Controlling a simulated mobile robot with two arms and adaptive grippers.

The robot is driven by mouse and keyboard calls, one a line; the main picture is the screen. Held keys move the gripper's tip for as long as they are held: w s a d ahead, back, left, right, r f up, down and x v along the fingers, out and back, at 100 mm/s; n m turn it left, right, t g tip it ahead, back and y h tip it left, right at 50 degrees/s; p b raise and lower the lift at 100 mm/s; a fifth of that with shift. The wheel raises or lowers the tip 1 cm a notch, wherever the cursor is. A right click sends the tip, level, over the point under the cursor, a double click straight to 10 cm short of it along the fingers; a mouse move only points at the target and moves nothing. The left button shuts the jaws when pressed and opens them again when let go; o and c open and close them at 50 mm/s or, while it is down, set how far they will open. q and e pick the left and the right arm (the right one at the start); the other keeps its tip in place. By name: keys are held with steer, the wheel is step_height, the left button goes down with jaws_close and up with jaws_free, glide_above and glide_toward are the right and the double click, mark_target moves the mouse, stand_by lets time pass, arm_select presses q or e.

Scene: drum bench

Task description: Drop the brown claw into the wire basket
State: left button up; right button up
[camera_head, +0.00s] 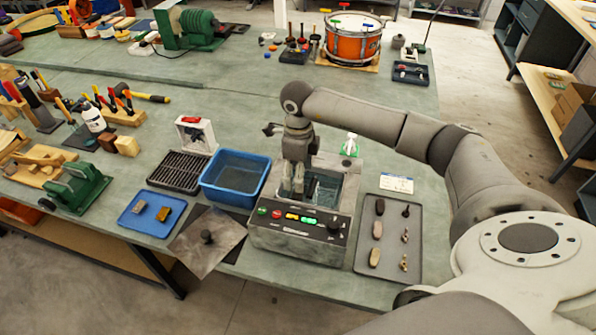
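The wire basket (324,190) appears to sit inside the open tank of a grey cleaning machine (298,242); only part of its inside shows. My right gripper (293,192) points down over the left side of the tank opening. Its pale fingers are close together, and I cannot make out whether anything is between them. A grey tray (390,276) right of the machine holds a column of oval brown and tan pieces and a column of small metal pieces. I cannot tell with certainty which is the brown claw. My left gripper is out of view.
A blue water bin (236,180) and a black rack (180,171) stand left of the machine. A metal lid (207,237) with a knob lies at the front. A green-topped bottle (350,146) stands behind the tank. A blue tray (151,214) is farther left.

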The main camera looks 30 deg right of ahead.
step_height(320, 180, up, 12)
stand_by(0.7)
stand_by(0.7)
